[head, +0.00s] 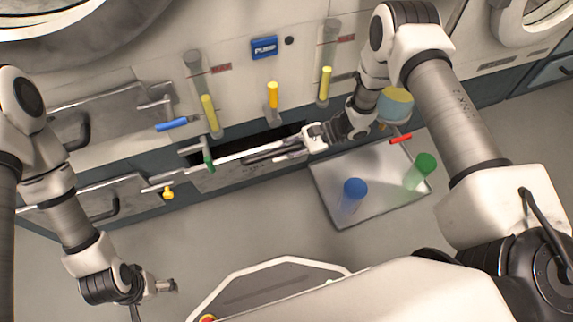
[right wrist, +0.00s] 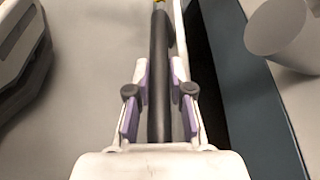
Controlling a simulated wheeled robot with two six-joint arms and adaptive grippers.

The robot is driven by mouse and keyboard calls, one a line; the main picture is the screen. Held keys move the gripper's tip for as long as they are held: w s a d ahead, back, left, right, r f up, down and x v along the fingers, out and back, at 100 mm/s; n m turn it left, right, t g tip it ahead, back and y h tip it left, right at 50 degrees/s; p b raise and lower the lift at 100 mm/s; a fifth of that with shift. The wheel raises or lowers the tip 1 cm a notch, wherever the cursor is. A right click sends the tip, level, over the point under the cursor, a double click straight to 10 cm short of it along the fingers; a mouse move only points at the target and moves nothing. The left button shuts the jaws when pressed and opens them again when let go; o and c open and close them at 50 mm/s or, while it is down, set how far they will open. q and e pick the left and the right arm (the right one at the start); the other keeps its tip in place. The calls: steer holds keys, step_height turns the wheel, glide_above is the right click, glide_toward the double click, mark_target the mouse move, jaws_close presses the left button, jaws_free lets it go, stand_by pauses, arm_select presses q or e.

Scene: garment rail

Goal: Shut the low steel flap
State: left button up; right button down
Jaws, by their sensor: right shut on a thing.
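The low steel flap (head: 222,177) sits at the base of the white machine front in the head view. It stands partly open, with a dark gap behind its top edge. Its dark bar handle (right wrist: 159,75) runs between the fingers of my right gripper (right wrist: 159,112) in the right wrist view. My right gripper also shows in the head view (head: 302,142), shut on the handle near the flap's right end. My left gripper (head: 166,286) hangs low over the floor at the lower left, away from the flap; its finger gap is too small to judge.
A tray (head: 325,187) on the floor right of the flap holds a blue-capped bottle (head: 353,190) and a green-capped bottle (head: 424,166). A green lever (head: 209,161) and a yellow valve (head: 168,192) stick out near the flap's left side. Floor before the flap is clear.

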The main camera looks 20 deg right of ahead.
steer(key=shift+w+r+m+g, duration=0.25)
steer(key=shift+w+m+g, duration=0.05)
steer(key=shift+w, duration=0.55)
steer(key=c, duration=1.3)
jaws_free()
